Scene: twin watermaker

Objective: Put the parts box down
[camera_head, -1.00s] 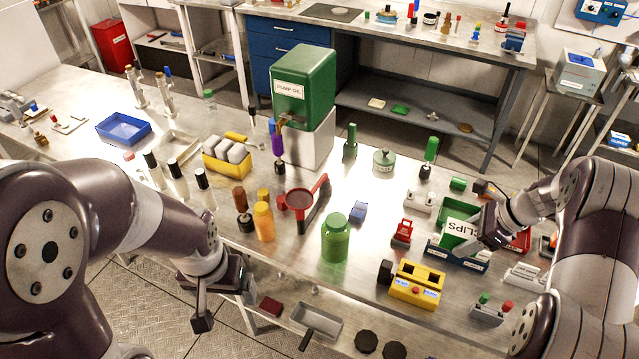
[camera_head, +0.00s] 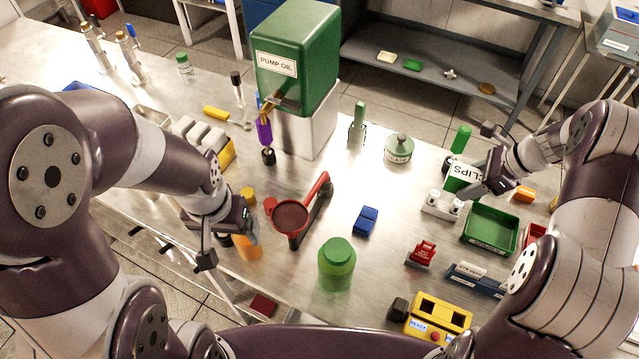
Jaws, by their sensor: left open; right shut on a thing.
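The parts box, green with a white label reading CLIPS (camera_head: 462,174), is in my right gripper (camera_head: 480,180) at the right of the bench. The gripper is shut on it and covers its right side. The box shows just behind a white block with round tops (camera_head: 443,205); I cannot tell whether its underside touches the bench. An open green tray (camera_head: 490,229) lies in front and to the right of it. My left gripper (camera_head: 228,240) is open and empty at the left front, beside an orange bottle (camera_head: 249,246) that it partly hides.
A red item (camera_head: 421,254), a blue rack (camera_head: 475,279) and a yellow device (camera_head: 437,318) lie in front. Bare bench shows around the small blue box (camera_head: 365,220).

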